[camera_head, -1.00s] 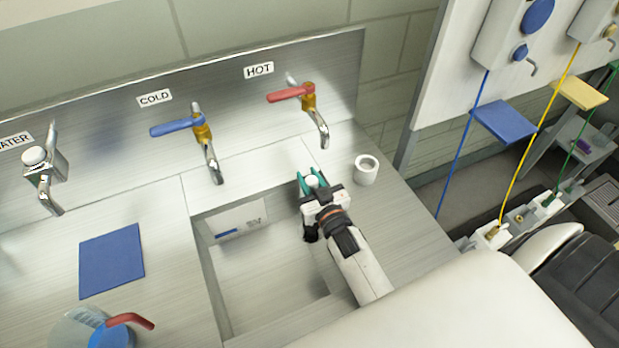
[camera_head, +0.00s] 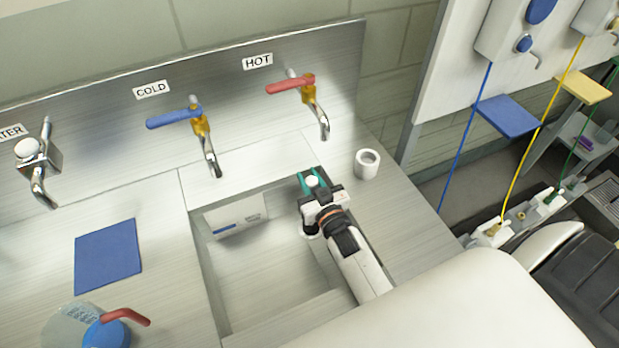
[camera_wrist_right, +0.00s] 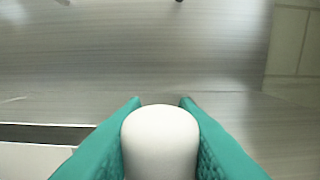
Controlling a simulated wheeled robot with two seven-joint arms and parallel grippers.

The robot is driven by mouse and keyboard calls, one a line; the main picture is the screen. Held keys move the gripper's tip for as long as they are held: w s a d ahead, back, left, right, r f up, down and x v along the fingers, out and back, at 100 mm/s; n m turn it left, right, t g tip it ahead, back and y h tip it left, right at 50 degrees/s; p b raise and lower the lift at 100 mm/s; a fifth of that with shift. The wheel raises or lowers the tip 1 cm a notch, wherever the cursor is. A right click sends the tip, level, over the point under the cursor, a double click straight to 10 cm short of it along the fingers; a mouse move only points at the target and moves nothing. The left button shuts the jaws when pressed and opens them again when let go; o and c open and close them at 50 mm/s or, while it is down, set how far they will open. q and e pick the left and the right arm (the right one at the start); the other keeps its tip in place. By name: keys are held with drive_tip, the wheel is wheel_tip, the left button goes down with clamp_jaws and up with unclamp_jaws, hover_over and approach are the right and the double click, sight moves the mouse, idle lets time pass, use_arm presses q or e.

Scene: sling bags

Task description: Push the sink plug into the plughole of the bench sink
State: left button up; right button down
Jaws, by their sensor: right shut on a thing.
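My right gripper (camera_head: 312,182) is at the right back corner of the bench sink (camera_head: 262,262), at about rim height. Its green fingers are shut on a white rounded thing, the sink plug (camera_head: 313,181), which fills the gap between the fingers in the right wrist view (camera_wrist_right: 160,140). Only the plug's top shows; its underside is hidden. The plughole is not visible; my right arm covers part of the basin. My left gripper is not in view.
A white cup (camera_head: 367,164) stands on the bench close to the right of the gripper. The hot tap (camera_head: 309,95) and cold tap (camera_head: 203,130) hang over the back. A blue mat (camera_head: 107,256) and a blue-lidded jug (camera_head: 103,333) lie left of the sink.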

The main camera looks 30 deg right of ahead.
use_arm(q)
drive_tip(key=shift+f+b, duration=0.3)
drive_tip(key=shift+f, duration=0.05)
use_arm(e)
drive_tip(key=shift+f, duration=0.5)
drive_tip(key=c, duration=1.1)
unclamp_jaws()
drive_tip(key=shift+s, duration=0.1)
drive_tip(key=shift+o, duration=0.2)
drive_tip(key=shift+f, duration=0.1)
